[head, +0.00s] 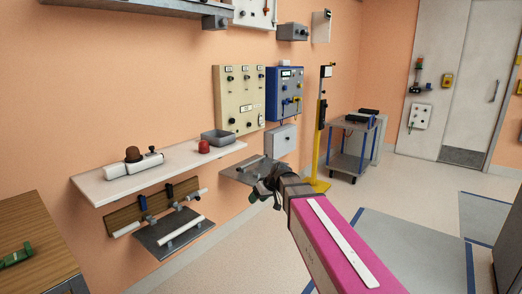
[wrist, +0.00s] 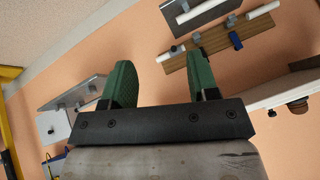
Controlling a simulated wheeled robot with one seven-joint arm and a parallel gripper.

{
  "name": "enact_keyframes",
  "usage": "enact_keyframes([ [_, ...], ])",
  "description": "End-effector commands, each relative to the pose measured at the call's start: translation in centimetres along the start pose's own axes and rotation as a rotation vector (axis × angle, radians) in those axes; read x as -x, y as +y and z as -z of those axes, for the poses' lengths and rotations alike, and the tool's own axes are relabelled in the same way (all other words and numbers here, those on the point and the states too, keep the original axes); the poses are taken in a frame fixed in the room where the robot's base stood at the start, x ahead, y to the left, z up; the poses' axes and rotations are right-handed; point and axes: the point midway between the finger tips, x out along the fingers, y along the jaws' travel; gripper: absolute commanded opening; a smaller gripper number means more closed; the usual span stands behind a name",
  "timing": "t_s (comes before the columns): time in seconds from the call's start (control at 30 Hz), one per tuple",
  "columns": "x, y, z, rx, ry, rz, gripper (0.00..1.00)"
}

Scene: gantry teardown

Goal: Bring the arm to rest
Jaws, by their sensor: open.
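My gripper (head: 266,187) is at the end of my pink arm, in the middle of the head view, in front of a small grey wall shelf. In the wrist view its two green fingers (wrist: 162,85) stand wide apart with nothing between them but orange wall. The gripper is open and empty. From the head view I cannot tell how far it is from the shelf behind it.
A white shelf (head: 95,187) holds a white fixture (head: 130,170), a red knob (head: 203,146) and a grey bin (head: 222,137). Beige (head: 238,98) and blue (head: 285,93) panels hang above. A yellow post (head: 320,150) and a trolley (head: 352,150) stand behind. Open floor lies right.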

Motion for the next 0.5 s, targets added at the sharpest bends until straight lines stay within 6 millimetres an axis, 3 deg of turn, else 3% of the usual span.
enact_keyframes([
  [0.03,-0.1,0.9,-3.8,-0.064,-0.05,-0.035,0.54],
  [0.3,0.4,5.2,-20.1,-0.411,-0.292,-0.266,0.54],
  [0.4,1.1,6.0,-24.8,-0.512,-0.357,-0.348,0.54],
  [0.5,1.8,6.4,-28.1,-0.585,-0.401,-0.414,0.54],
])
